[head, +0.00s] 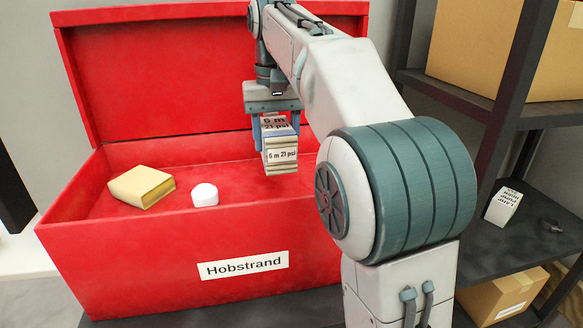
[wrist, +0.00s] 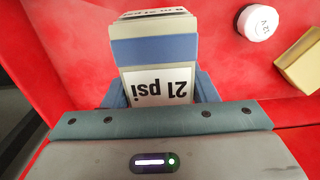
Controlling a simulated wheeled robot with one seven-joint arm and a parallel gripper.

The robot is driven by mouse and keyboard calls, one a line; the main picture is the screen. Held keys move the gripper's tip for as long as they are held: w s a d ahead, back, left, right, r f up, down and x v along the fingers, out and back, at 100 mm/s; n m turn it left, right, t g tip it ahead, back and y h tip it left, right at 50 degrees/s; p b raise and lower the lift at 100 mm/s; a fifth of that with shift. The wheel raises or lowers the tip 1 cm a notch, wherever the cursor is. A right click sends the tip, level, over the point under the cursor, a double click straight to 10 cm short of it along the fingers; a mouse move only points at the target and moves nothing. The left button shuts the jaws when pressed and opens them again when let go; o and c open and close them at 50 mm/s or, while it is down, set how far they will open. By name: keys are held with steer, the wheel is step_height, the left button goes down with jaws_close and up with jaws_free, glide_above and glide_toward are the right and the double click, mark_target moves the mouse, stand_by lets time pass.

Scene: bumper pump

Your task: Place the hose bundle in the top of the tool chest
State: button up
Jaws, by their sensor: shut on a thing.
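The hose bundle (head: 282,157) is a small block with tan sides and white labels reading "6 m 21 psi". My gripper (head: 276,138) is shut on it, one blue finger on each side, and points down over the open top of the red tool chest (head: 140,255). The bundle hangs above the chest's red inside, right of its middle; the gap beneath is hard to judge. The wrist view shows the bundle (wrist: 158,88) between the fingers with red around it. The chest's lid (head: 160,70) stands open at the back, and its front label reads "Hobstrand".
Inside the chest top, left of the bundle, are a tan block (head: 142,187) and a white round piece (head: 205,194), marked "12 V" in the wrist view (wrist: 257,22). A dark shelf (head: 480,245) at right holds a white labelled box (head: 504,206) and cardboard boxes (head: 498,50).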

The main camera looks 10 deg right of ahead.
steer(key=d+f, duration=0.1)
steer(key=d, duration=0.1)
steer(key=w+d+f, duration=0.1)
steer(key=d+f, duration=0.1)
steer(key=d, duration=0.1)
steer(key=shift+w+d+f, duration=0.2)
steer(key=shift+d+f, duration=0.1)
steer(key=shift+f, duration=1.9)
steer(key=shift+f+b, duration=0.1)
steer(key=shift+b, duration=0.2)
steer(key=o, duration=1.3)
steer(key=shift+o, duration=0.2)
step_height(320, 180, up, 12)
steer(key=p, duration=0.2)
